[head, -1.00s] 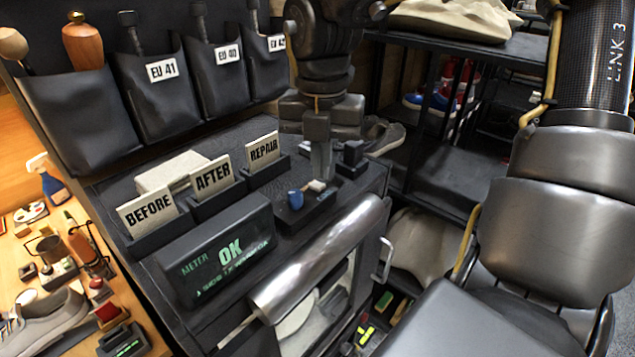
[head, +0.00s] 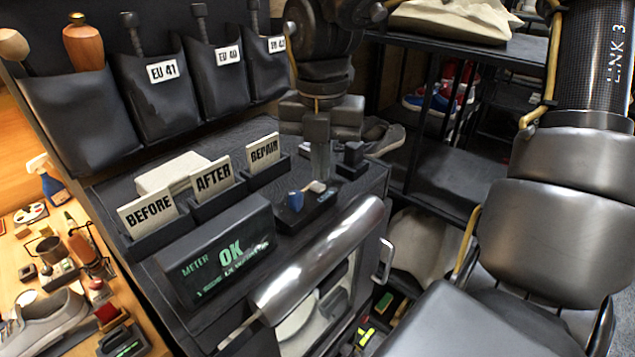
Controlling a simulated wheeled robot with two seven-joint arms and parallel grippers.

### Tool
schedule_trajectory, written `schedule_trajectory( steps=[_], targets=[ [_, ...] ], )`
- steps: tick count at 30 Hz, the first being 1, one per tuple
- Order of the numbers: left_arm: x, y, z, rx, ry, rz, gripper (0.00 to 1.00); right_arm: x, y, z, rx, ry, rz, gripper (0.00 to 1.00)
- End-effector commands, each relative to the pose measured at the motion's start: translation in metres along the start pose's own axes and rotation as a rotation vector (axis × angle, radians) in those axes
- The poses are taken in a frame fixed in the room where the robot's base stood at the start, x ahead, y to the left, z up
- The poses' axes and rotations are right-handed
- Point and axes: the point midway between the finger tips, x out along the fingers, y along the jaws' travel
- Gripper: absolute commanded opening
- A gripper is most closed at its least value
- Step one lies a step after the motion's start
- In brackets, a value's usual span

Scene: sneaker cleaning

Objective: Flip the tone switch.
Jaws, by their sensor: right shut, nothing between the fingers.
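My right gripper (head: 319,168) hangs fingers-down over the black cabinet top. Its jaws are shut and empty. Just below the fingertips is a small black base (head: 290,222) with a blue knob (head: 296,201) and a pale, cream-tipped lever (head: 317,187). The fingertips are very close to the pale lever; I cannot tell whether they touch it. No label marks the tone switch, so I cannot tell for sure which part it is. My left gripper is not in view.
A meter (head: 220,262) showing OK stands left of the small base. Cards reading BEFORE (head: 148,213), AFTER (head: 212,180) and REPAIR (head: 264,152) stand behind it. A small black block (head: 353,155) is right of the fingers. A shiny rounded bar (head: 320,262) runs along the front.

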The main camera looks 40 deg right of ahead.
Motion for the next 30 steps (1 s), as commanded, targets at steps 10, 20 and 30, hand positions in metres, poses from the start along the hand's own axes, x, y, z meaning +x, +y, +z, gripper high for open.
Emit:
schedule_trajectory(
  steps=[10,20,30],
  targets=[
    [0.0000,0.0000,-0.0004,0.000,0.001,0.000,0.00,0.0000,0.0001,0.0000,0.000,0.000,0.000,0.00],
    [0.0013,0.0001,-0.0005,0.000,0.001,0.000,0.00,0.0013,0.0001,0.0000,0.000,0.000,0.000,0.00],
    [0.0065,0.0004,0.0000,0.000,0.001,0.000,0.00,0.0063,0.0001,0.0000,0.000,0.000,0.000,0.00]
  ],
)
